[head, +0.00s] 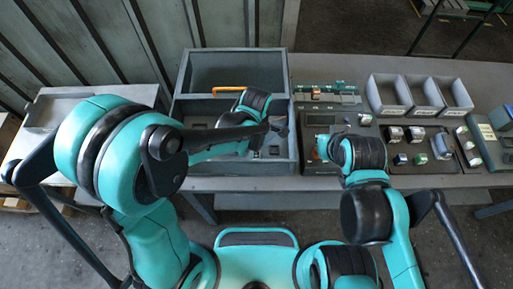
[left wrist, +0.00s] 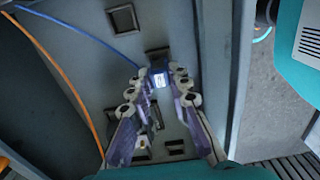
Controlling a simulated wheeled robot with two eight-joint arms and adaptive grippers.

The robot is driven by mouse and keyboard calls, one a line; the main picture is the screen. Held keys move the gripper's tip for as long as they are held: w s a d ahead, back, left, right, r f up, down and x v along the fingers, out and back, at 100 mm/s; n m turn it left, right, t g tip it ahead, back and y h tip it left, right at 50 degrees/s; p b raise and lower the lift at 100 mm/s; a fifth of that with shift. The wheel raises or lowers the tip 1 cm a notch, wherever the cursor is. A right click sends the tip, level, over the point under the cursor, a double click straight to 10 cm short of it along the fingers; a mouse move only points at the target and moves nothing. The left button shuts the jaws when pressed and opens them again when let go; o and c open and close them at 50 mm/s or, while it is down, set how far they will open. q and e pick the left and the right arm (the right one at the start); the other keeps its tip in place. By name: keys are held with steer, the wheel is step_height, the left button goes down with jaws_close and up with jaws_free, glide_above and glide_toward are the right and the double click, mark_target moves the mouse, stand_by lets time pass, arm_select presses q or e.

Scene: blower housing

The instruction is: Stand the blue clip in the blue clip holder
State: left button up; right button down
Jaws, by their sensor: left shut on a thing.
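The blue clip (left wrist: 158,79) shows as a small blue piece with a pale face, between the fingertips of my left gripper (left wrist: 160,88) in the left wrist view. The gripper is shut on it. In the head view my left gripper (head: 277,124) is inside the right part of the grey housing (head: 181,140), and the clip is too small to make out there. A dark square socket (left wrist: 157,54) lies just beyond the clip. I cannot tell whether it is the blue clip holder or whether the clip touches it. My right gripper's fingers cannot be made out beside the right wrist.
A blue cable (left wrist: 85,33) and an orange cable (left wrist: 66,75) run across the housing floor on the left. Another square socket (left wrist: 122,19) is farther back. Housing walls stand close around my left gripper.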

arm_select(q)
steer(key=shift+f+b, duration=1.1)
steer(key=shift+f, duration=0.05)
stand_by(1.0)
steer(key=o, duration=0.9)
steer(key=shift+o, duration=0.2)
steer(key=shift+r, duration=0.15)
step_height(320, 180, up, 12)
